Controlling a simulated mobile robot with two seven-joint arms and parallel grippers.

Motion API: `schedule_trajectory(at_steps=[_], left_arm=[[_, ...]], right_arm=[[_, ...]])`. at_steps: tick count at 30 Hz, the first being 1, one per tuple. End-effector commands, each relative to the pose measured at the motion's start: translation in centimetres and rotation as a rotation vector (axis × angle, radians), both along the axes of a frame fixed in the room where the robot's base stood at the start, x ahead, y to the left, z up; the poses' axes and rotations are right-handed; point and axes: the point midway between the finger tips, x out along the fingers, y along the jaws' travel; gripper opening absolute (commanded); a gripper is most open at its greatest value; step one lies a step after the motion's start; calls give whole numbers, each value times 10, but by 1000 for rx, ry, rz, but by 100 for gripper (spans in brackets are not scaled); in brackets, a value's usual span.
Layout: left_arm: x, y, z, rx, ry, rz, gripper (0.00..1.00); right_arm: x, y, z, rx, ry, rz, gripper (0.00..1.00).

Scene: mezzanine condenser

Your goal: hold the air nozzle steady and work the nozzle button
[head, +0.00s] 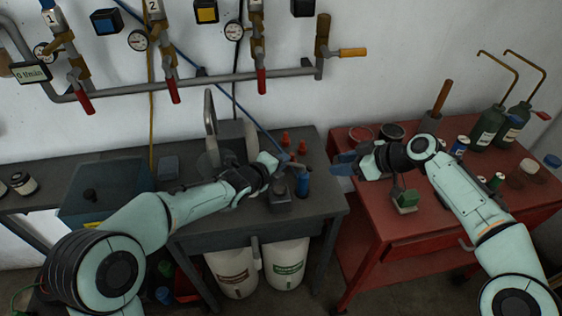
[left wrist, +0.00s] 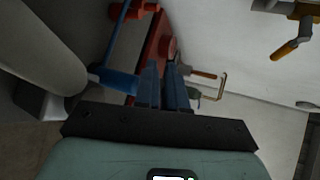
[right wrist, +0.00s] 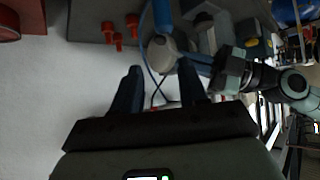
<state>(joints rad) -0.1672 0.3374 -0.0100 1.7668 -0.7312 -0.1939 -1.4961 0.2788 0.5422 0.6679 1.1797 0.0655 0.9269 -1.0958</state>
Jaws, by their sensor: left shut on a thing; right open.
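The air nozzle (head: 302,185) looks like a blue body hanging upright beside the fingertips of my left gripper (head: 280,165), above the dark bench. My left gripper is shut on it; the gripped part is mostly hidden. A blue part (left wrist: 112,78) shows left of the close-set fingers in the left wrist view. The right wrist view shows the blue body (right wrist: 162,15) beyond my right fingers. My right gripper (head: 343,165) is open and empty, to the right of the nozzle and apart from it. I cannot make out the nozzle button.
A thin blue hose (head: 262,128) runs down the wall toward the nozzle. A red table (head: 375,222) with bottles and tins is at right. Pipes with red valve handles (head: 262,81) line the wall.

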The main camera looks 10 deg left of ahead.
Motion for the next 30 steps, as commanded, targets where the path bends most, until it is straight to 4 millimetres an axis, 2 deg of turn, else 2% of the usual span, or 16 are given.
schedule_trajectory(at_steps=[7, 8, 9, 11, 12, 30], left_arm=[[0, 0, 0, 0, -1, 0, 0], [0, 0, 0, 0, -1, 0, 0], [0, 0, 0, 0, -1, 0, 0], [0, 0, 0, 0, -1, 0, 0], [0, 0, 0, 0, -1, 0, 0], [0, 0, 0, 0, -1, 0, 0]], right_arm=[[0, 0, 0, 0, 0, 0, 43], [0, 0, 0, 0, 0, 0, 39], [0, 0, 0, 0, 0, 0, 26], [0, 0, 0, 0, 0, 0, 7], [0, 0, 0, 0, 0, 0, 0], [0, 0, 0, 0, 0, 0, 0]])
